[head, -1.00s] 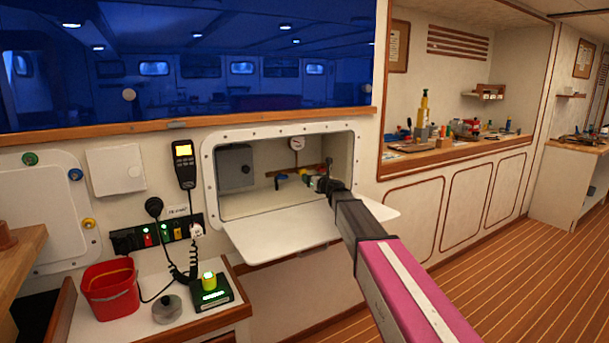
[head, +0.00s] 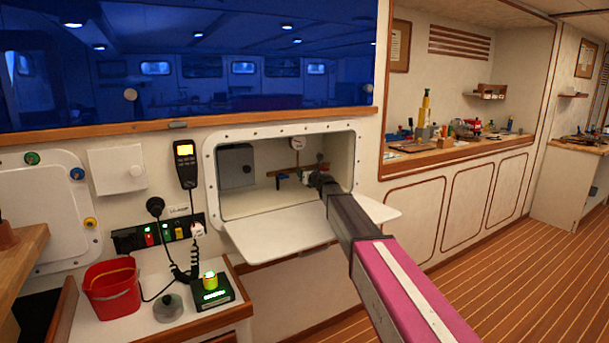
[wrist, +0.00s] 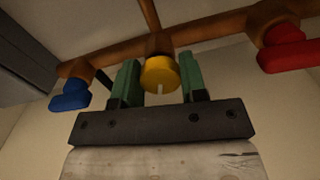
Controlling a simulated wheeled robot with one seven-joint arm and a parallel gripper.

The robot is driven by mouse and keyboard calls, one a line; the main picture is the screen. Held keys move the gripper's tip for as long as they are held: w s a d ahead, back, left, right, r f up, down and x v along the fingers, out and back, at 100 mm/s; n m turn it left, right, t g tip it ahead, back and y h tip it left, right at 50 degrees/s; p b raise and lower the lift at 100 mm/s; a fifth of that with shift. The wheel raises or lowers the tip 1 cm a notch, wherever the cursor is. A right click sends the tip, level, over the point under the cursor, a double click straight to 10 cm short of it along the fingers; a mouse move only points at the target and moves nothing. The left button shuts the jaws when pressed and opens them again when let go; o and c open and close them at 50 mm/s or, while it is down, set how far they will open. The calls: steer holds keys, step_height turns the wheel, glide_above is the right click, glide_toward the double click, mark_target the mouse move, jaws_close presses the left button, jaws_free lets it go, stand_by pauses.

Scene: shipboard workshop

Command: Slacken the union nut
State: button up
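The union nut (wrist: 160,74) shows in the wrist view as a round yellow piece with a pale mark at its lower edge. It sits at the middle of a copper-coloured pipe (wrist: 205,32). My gripper (wrist: 161,80) has green fingers, one on each side of the nut, with no clear gap between them and its sides. In the head view my gripper (head: 318,178) is inside the open wall recess (head: 236,203), and my arm hides the nut there.
A blue handle (wrist: 70,96) is left of the nut and a red handle (wrist: 287,52) right of it, both on the pipe. A grey box (head: 236,166) and a gauge (head: 298,143) are in the recess. Its white flap (head: 280,233) hangs open below.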

steer(key=shift+n, duration=0.8)
steer(key=o, duration=0.9)
steer(key=shift+o, duration=0.2)
steer(key=shift+s, duration=0.1)
steer(key=v, duration=1)
steer(key=shift+s+d, duration=0.25)
